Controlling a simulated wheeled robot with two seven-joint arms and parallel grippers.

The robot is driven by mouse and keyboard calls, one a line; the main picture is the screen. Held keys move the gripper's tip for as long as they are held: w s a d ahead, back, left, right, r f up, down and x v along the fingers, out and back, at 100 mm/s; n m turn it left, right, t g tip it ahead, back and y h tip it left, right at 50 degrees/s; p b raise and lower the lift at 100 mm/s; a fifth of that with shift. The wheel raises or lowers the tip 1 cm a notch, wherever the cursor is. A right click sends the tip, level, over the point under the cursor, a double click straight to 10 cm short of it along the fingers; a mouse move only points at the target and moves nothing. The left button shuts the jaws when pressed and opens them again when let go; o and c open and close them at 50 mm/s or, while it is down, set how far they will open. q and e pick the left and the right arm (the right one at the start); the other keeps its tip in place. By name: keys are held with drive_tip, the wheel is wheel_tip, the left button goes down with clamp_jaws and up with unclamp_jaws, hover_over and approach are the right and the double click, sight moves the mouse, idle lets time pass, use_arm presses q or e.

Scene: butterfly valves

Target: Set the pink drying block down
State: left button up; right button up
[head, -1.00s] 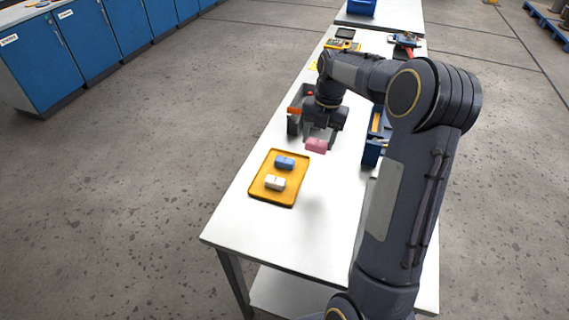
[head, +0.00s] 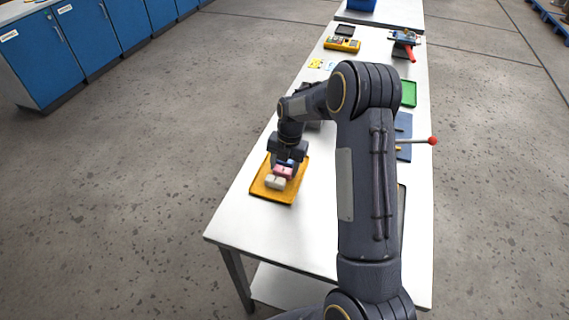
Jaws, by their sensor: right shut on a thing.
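The pink drying block (head: 284,171) is between the fingers of my right gripper (head: 283,167), which is shut on it. It is over the yellow tray (head: 262,190), between a white block (head: 275,183) and a blue block (head: 285,161). The blue block is mostly hidden behind the gripper and the pink block. I cannot tell whether the pink block touches the tray. My left gripper is not in view.
The white table (head: 240,220) is clear in front of the tray. Further back are a yellow device (head: 342,44), a green tray (head: 408,94) and a red-knobbed lever (head: 432,141). My right arm hides part of the table's middle.

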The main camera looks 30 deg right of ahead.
drive_tip(key=o, duration=1.2)
drive_tip(key=s+r+m+t+b, duration=0.1)
drive_tip(key=s+r+m, duration=0.2)
drive_tip(key=r, duration=0.5)
drive_tip(key=s+r+m+b, duration=0.1)
drive_tip(key=s+r+m, duration=0.1)
drive_tip(key=r, duration=0.7)
drive_tip(key=s+a+m+t, duration=0.1)
drive_tip(key=s+a+m, duration=0.3)
drive_tip(key=s+m, duration=0.3)
drive_tip(key=s+a+m+t+y, duration=0.1)
drive_tip(key=s+a+m, duration=0.3)
drive_tip(key=s+m, duration=0.4)
drive_tip(key=s+a+m+t+y, duration=0.1)
drive_tip(key=s+a+m+t, duration=0.1)
drive_tip(key=s+a+m, duration=0.2)
drive_tip(key=shift+s+f+m, duration=0.15)
drive_tip(key=shift+s+m, duration=0.8)
drive_tip(key=shift+s, duration=0.35)
drive_tip(key=shift+s+f+m, duration=0.1)
drive_tip(key=shift+s+m, duration=0.85)
drive_tip(key=shift+s, duration=0.35)
